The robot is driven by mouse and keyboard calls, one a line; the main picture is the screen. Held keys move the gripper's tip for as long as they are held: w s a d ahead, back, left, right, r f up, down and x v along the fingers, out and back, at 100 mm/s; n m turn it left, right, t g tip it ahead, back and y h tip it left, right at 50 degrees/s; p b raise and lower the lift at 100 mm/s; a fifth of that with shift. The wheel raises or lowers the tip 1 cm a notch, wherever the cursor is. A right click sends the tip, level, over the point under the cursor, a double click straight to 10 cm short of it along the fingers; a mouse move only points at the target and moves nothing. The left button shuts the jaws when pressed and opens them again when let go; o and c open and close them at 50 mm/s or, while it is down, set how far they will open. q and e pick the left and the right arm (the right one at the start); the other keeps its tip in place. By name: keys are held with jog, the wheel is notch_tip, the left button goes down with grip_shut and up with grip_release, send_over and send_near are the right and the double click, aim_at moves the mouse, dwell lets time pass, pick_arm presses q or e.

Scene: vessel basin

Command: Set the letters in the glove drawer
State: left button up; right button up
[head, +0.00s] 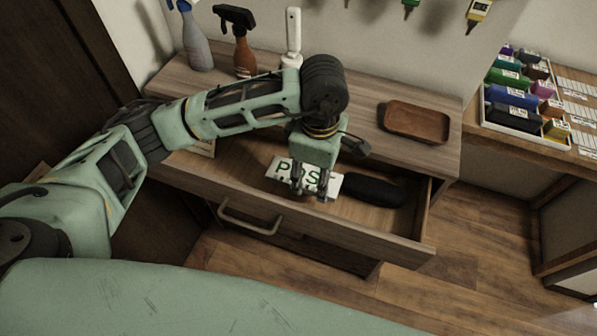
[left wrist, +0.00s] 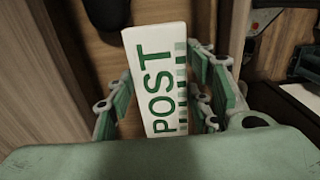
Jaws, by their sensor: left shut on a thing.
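The letters, a white block with green "POST" lettering (head: 285,168), are in my left gripper (head: 312,197) over the open glove drawer (head: 262,178). In the left wrist view the letters (left wrist: 158,80) lie between the two fingers of the left gripper (left wrist: 160,105), which is shut on them. I cannot tell whether the letters touch the drawer floor. A dark, rounded thing (head: 374,191), perhaps a glove, lies in the drawer to the right of the letters. My right gripper is not in view.
The drawer's front with its handle (head: 248,222) is pulled out. On the cabinet top stand a grey spray bottle (head: 197,45), a brown spray bottle (head: 242,55), a white brush-like thing (head: 293,35) and an empty brown tray (head: 415,122). A box of coloured items (head: 515,95) is at right.

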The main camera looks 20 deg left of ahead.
pick_arm(q)
jog(key=a+f, duration=0.1)
jog(key=w+a, duration=0.1)
jog(key=w+a+f+p, duration=0.1)
jog(key=shift+a+f, duration=0.3)
jog(key=shift+a, duration=0.1)
notch_tip(320, 180, down, 4)
jog(key=shift+r+p, duration=0.1)
jog(key=shift+p, duration=0.55)
jog(key=shift+f+b, duration=0.25)
jog(key=shift+b, duration=0.05)
jog(key=o, duration=1.1)
jog(key=shift+o, duration=0.4)
jog(key=shift+r, duration=0.1)
